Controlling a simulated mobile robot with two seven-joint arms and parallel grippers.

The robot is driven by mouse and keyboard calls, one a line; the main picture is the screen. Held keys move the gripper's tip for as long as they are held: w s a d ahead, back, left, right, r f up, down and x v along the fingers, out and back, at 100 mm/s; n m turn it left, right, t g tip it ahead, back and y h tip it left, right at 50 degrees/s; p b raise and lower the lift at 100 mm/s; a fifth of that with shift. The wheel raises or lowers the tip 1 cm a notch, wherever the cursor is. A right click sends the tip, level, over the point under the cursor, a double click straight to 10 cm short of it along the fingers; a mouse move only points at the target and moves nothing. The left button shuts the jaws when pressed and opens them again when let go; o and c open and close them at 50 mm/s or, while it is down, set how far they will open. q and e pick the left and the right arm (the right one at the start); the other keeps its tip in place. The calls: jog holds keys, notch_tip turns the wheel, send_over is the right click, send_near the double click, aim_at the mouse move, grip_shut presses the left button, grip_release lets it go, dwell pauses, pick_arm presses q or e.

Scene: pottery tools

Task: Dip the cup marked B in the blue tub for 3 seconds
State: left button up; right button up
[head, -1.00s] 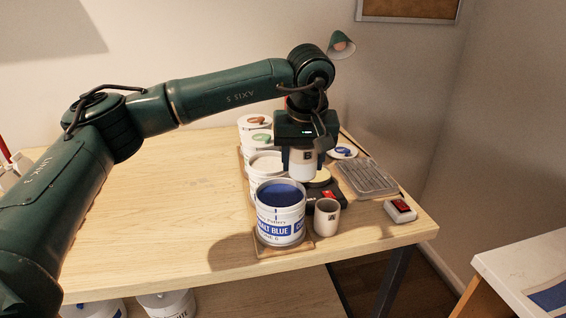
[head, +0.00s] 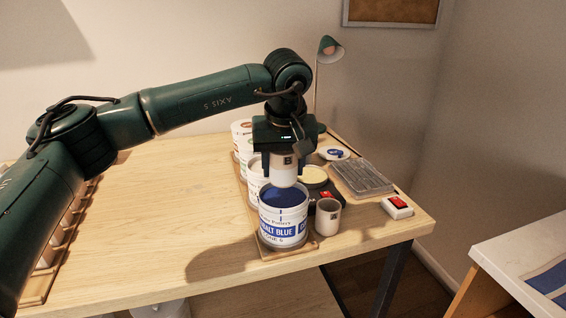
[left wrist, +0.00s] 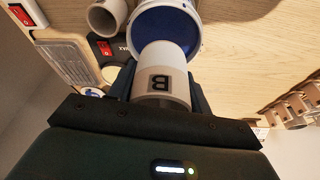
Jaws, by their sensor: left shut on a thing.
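A white cup marked B (head: 284,171) hangs in my left gripper (head: 286,163), which is shut on it. The blue tub (head: 284,229), labelled cobalt blue and filled with blue glaze, stands open on a wooden board. The cup is above the tub's opening, towards its far side, with its lower end close to the rim. In the left wrist view the cup (left wrist: 164,70) sits between the fingers with its letter showing, and its far end overlaps the blue tub (left wrist: 197,30). I cannot tell whether it touches the glaze. My right gripper is not in view.
A second, greyish cup (head: 328,216) stands right of the tub. Other tubs (head: 243,130) line up behind it. A dark device with a round pale top (head: 314,175), a ribbed tray (head: 362,178) and a red switch box (head: 397,206) lie to the right.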

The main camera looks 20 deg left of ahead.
aim_at(283, 181)
pick_arm(q)
notch_tip(283, 181, down, 2)
jog(key=shift+f+b, duration=0.15)
jog(key=shift+b, duration=0.55)
jog(key=shift+f+b, duration=0.35)
jog(key=shift+f, duration=0.4)
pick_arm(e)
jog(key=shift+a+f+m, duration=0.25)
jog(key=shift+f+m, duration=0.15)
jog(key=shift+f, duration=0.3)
pick_arm(q)
jog(key=shift+f, duration=0.1)
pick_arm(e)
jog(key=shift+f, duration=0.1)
pick_arm(q)
jog(key=shift+f+b, duration=0.7)
jog(key=shift+f, duration=0.4)
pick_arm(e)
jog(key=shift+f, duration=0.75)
pick_arm(q)
jog(key=shift+r, duration=0.15)
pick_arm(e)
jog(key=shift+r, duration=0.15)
pick_arm(q)
jog(key=shift+r+p, duration=2.25)
jog(key=shift+r, duration=0.55)
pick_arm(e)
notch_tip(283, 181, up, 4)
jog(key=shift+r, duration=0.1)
